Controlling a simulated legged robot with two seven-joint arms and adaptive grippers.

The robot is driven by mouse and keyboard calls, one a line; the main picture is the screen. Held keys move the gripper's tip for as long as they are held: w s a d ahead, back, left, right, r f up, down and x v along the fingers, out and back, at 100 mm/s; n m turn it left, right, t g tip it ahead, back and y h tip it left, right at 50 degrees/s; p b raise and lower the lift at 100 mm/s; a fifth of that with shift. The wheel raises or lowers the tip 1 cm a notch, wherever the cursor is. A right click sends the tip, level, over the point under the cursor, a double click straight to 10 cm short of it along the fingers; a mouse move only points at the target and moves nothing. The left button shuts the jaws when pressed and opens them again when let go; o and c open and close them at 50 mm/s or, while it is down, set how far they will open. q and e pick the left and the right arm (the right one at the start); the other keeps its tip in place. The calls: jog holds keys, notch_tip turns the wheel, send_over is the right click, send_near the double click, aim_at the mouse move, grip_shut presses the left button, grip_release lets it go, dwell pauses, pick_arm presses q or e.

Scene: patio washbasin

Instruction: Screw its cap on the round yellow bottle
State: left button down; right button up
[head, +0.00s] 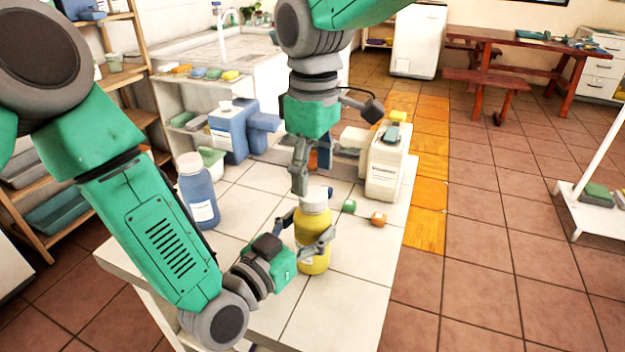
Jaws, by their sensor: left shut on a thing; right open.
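The round yellow bottle (313,260) stands upright near the front of the white tiled table (350,310). A white top (315,196) shows on it; I cannot tell whether this is its cap or the bottle's neck. My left gripper (308,236) is shut around the bottle's body from the left front, a finger on each side. My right gripper (311,176) comes down from above, open, with one finger just over the white top. Its other finger is hard to make out against the things behind.
A blue bottle (197,192) stands at left. Blue containers (232,130) and a white jug (386,165) stand farther back. The table's front right is clear.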

aim_at(313, 193)
jog(key=shift+c, duration=0.4)
jog(key=shift+s+a+r+n, duration=0.1)
jog(key=shift+s+r+n, duration=0.1)
jog(key=shift+n, duration=0.7)
jog(key=n, duration=0.2)
jog(key=r+n, duration=0.1)
jog(key=n, duration=0.1)
jog(key=shift+a+r, duration=0.1)
jog(key=n, duration=0.1)
jog(key=r+n, duration=0.1)
jog(key=n, duration=0.1)
jog(key=r+n, duration=0.1)
jog(key=shift+w+d+n, duration=0.25)
jog(key=shift+w+n, duration=0.05)
jog(key=shift+f, duration=0.15)
jog(key=shift+f, duration=3.95)
